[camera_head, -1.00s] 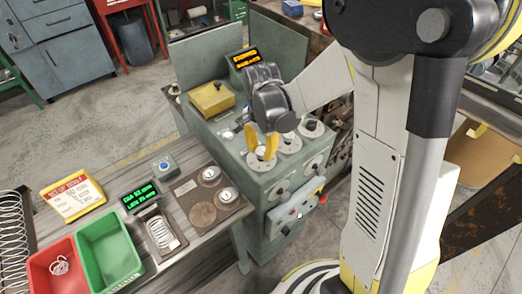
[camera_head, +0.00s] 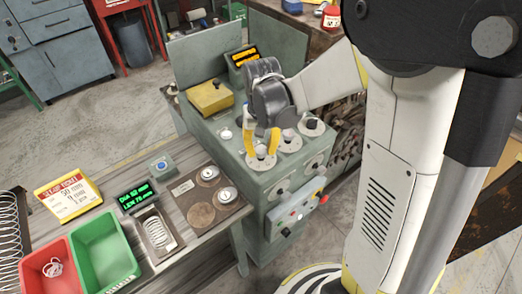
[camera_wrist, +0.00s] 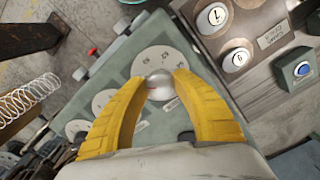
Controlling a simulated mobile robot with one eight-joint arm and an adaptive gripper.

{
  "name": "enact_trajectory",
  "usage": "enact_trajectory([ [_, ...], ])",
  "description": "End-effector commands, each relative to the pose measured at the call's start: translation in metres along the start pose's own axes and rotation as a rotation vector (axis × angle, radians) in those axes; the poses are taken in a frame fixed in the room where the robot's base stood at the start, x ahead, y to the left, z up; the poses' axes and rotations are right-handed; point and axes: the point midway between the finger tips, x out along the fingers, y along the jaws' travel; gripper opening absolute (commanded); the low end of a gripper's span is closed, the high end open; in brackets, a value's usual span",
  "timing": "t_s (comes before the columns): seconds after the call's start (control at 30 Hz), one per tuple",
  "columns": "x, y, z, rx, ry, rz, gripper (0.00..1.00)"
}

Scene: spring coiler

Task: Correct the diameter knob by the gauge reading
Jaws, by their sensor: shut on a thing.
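My gripper (camera_head: 261,150) points down at the machine top, its yellow fingers shut on a silvery knob (camera_wrist: 160,85) set on a round marked dial plate (camera_wrist: 150,63). The dial also shows in the head view (camera_head: 261,161), at the machine's front edge. I take it to be the diameter knob; its label cannot be read. The gauge (camera_head: 135,197) on the bench shows green text, seemingly "DIA 52 mm" over a length line. A spring (camera_head: 157,232) lies in the tray by the gauge. A yellow-and-red card (camera_head: 67,195) reads about "50 mm" and is partly blurred.
Other dials (camera_head: 289,141) stand close beside the held knob. A front panel (camera_head: 296,214) carries several buttons. A red bin (camera_head: 62,262) holds a small coil; a green bin (camera_head: 106,243) looks empty. A blue button box (camera_head: 163,167) and round weights (camera_head: 227,195) are on the bench.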

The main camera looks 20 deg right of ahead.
Motion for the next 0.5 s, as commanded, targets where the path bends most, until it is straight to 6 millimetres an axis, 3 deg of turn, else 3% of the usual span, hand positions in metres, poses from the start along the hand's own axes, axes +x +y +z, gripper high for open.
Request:
enact_trajectory([
  [0.5,0.0009,0.0015,0.0005,-0.485,-0.001,0.0,0.02],
])
